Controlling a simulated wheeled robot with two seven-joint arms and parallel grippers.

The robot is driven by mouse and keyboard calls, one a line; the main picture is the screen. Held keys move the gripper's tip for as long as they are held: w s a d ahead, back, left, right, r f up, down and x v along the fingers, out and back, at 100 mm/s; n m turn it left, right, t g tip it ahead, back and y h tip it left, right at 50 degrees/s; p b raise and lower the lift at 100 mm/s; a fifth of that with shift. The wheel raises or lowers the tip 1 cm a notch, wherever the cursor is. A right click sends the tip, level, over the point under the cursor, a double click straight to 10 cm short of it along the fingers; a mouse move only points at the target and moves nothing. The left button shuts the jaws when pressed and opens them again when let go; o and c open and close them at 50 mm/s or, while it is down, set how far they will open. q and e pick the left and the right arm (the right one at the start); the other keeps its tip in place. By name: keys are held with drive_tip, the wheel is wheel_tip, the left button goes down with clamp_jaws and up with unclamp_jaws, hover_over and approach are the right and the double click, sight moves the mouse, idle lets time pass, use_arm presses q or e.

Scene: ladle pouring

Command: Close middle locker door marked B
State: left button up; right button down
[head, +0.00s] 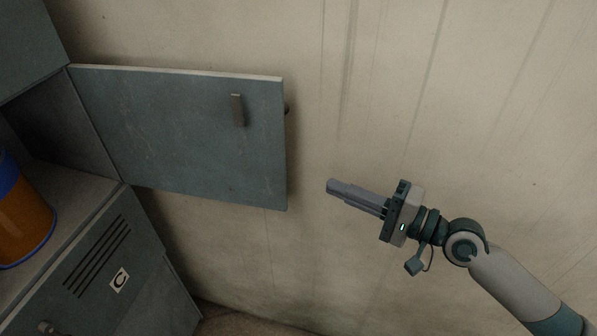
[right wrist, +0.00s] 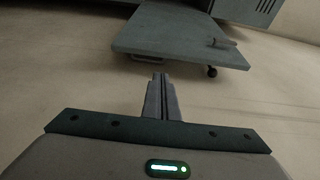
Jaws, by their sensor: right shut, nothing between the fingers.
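The middle locker door (head: 190,140) is a grey-blue panel, swung wide open on its left hinge edge. Its inner face shows, with a small grey bracket (head: 237,110) near the free edge and a dark knob just behind that edge. No letter B shows on this face. In the right wrist view the door (right wrist: 180,35) lies ahead of the fingers. My right gripper (head: 335,187) is shut and empty, to the right of the door's free edge and apart from it. It also shows in the right wrist view (right wrist: 161,80). My left gripper is not in view.
The open compartment (head: 70,180) holds an orange and blue container (head: 25,215) at the left. Below is a closed door marked C (head: 119,280) with vent slots and a knob. A plain wall (head: 430,90) stands behind the door and my right arm. Free room lies between gripper and door.

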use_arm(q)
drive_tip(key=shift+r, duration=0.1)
use_arm(e)
drive_tip(key=shift+a, duration=0.15)
